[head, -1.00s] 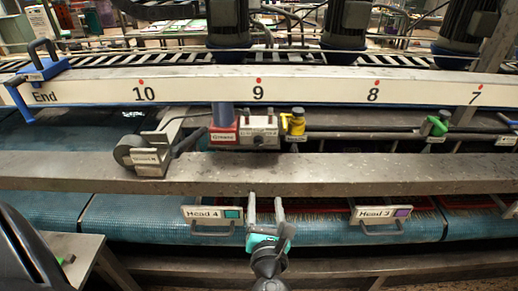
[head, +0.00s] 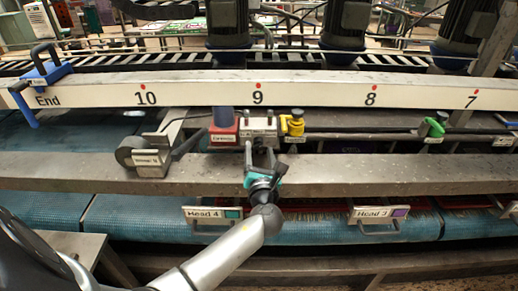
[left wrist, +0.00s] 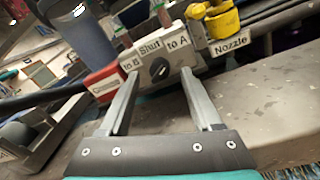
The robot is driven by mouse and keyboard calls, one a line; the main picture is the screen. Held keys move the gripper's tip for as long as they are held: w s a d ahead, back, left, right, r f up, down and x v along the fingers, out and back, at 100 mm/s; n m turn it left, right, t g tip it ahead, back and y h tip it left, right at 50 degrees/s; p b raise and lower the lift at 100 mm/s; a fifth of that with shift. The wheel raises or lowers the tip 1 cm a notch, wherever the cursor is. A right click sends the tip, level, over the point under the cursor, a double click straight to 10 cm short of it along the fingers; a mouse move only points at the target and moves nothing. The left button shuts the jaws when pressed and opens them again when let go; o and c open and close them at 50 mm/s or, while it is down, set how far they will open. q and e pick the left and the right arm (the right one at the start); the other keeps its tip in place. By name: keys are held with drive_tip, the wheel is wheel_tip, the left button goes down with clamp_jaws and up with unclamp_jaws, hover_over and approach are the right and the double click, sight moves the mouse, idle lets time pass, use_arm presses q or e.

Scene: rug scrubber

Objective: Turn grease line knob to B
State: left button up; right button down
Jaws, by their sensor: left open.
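The grease line knob (left wrist: 160,69) is a small dark round knob on a grey box (left wrist: 194,51). Labels on the box read "to B" at left, "Shut" in the middle and "to A" at right. The knob's exact setting is hard to read. The box also shows in the head view (head: 258,125), beside a red block (head: 223,137). My left gripper (head: 260,150) is open in front of the box; in the left wrist view its fingers (left wrist: 160,80) point at the knob, one to each side. I cannot tell whether they touch it.
A yellow valve (head: 293,124) labelled "Nozzle" stands right of the box. A green valve (head: 437,125) is farther right. A grey lever unit (head: 150,152) is at left. A metal beam (head: 380,173) runs below, with Head 4 (head: 210,213) and Head 3 (head: 380,213) handles under it.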

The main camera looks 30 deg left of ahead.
use_arm(q)
drive_tip(key=shift+w+a, duration=0.45)
drive_tip(key=shift+w, duration=0.15)
drive_tip(key=shift+c, duration=0.2)
clamp_jaws()
